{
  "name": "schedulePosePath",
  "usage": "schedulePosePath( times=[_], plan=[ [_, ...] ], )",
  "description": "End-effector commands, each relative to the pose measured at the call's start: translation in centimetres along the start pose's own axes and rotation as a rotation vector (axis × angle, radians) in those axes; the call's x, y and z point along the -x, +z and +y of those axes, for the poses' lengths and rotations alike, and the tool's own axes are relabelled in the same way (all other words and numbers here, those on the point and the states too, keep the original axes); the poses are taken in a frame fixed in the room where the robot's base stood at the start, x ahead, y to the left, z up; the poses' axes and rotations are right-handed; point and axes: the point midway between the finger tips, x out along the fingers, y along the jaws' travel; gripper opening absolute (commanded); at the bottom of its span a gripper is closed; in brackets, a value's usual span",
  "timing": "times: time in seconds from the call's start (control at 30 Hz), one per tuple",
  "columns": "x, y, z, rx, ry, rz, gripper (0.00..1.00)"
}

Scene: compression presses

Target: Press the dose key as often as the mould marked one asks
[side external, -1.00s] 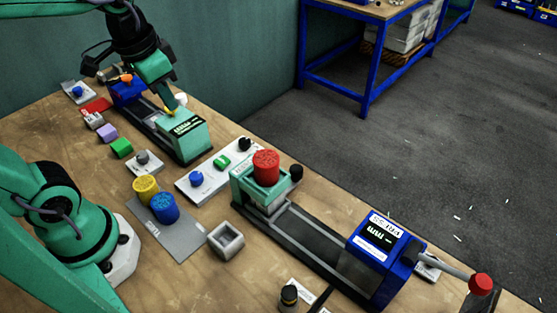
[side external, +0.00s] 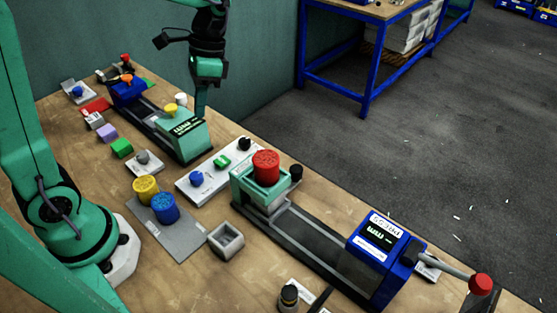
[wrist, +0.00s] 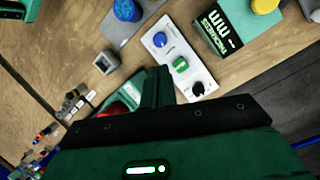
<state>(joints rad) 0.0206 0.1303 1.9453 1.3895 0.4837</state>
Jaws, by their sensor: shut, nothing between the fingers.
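A white control panel (side external: 209,182) lies between the two presses. It carries a blue knob (side external: 196,179), a green key (side external: 222,161) and a black knob (side external: 244,144); their labels are too small to read. The panel also shows in the wrist view (wrist: 188,48), its green key (wrist: 181,64) just right of my fingers. My gripper (side external: 201,112) is shut and empty, raised beside the far green press (side external: 182,140). A red mould (side external: 265,166) sits on the near press. Yellow (side external: 146,190) and blue (side external: 165,209) moulds stand on a grey plate. I cannot tell which is marked one.
The near press has a blue display head (side external: 372,270) and a red-tipped lever (side external: 480,284). A hollow grey block (side external: 226,240) and a grey-knobbed box (side external: 145,164) lie on the bench. Small coloured blocks lie at the far left.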

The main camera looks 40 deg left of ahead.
Motion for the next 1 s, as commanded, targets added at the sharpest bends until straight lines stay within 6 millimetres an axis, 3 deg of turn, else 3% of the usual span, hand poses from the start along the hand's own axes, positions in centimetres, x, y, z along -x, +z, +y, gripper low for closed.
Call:
schedulePosePath(
  times=[0.5, 1.0],
  plan=[
    [-3.2, -3.6, -1.6, -0.159, 0.137, -0.225, 0.00],
    [-4.1, -4.3, -1.9, -0.197, 0.174, -0.273, 0.00]
  ],
)
